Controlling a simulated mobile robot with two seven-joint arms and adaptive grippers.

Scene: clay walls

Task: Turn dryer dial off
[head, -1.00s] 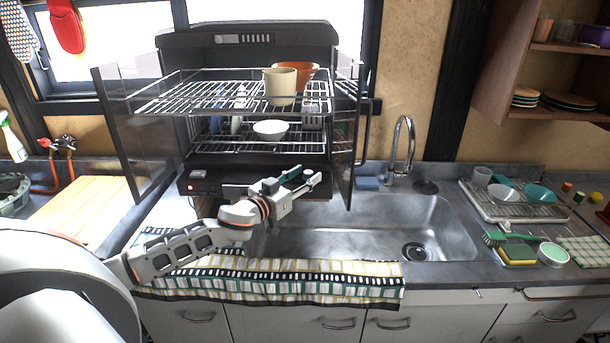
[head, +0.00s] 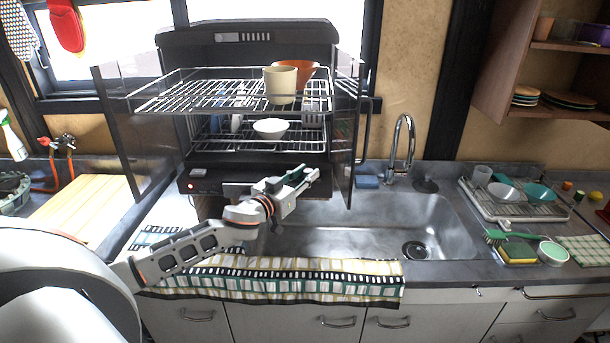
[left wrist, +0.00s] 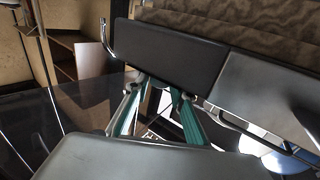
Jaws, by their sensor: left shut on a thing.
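The dish dryer (head: 255,180) stands behind the sink's left part, with a dark lower front panel and a small lit red light at its left end. My left gripper (head: 306,172) reaches in front of the right end of that panel. It is shut on the dryer dial, which the fingers and hand hide in the head view. In the left wrist view, the gripper's green-lined fingers (left wrist: 158,112) show beyond the dark hand parts, and I cannot make out the dial clearly. My right gripper is not in view.
The dryer's side doors (head: 342,150) stand open, the right one close to my left gripper. Its racks hold a cream cup (head: 280,86), an orange bowl and a white bowl (head: 270,128).

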